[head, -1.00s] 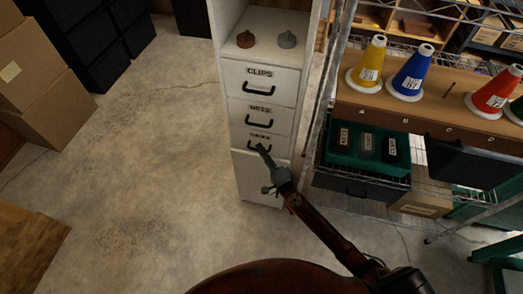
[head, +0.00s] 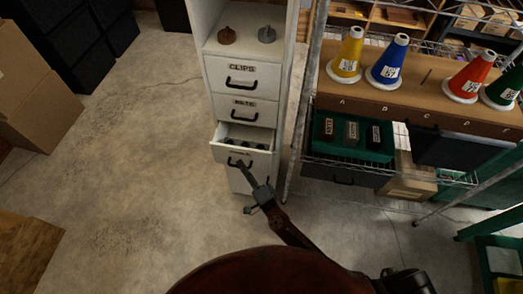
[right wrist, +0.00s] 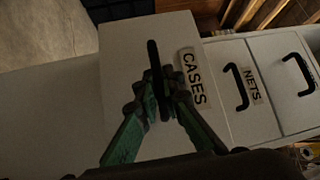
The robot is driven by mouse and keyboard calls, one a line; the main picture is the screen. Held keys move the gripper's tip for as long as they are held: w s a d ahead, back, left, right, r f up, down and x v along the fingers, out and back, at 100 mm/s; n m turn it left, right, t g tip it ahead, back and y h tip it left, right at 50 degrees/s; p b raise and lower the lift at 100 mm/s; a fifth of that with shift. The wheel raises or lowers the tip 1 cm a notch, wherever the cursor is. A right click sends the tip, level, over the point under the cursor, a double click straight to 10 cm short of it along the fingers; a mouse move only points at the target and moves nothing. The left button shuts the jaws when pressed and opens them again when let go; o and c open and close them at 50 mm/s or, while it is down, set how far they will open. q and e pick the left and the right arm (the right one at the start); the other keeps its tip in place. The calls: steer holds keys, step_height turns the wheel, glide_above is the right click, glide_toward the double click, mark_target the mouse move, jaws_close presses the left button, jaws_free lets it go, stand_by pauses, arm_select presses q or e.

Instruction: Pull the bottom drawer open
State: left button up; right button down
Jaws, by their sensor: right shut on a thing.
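The white drawer cabinet has a column of drawers, labelled CLIPS (head: 242,76) and NETS (head: 246,110) above the bottom drawer (head: 219,152). The bottom drawer stands partly out, and several dark things show inside it. Its label reads CASES in the right wrist view (right wrist: 192,78). My right gripper (head: 243,168) is at the bottom drawer's front, shut on its black handle (right wrist: 153,60). In the right wrist view both green fingers (right wrist: 158,95) close around the handle. My left gripper is not in view.
To the right, a wire rack holds coloured cones, a green tray (head: 352,153) and a cardboard box (head: 408,183). Boxes stand at the left. The concrete floor (head: 130,190) before the cabinet is clear.

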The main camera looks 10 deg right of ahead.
steer(key=s+a+p, duration=0.1)
steer(key=s+a, duration=0.4)
steer(key=s, duration=0.6)
steer(key=c, duration=2.3)
jaws_free()
steer(key=shift+s+a, duration=0.1)
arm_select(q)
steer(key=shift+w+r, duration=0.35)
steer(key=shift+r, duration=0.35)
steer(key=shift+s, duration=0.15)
arm_select(e)
steer(key=v, duration=1.2)
steer(key=shift+f, duration=0.1)
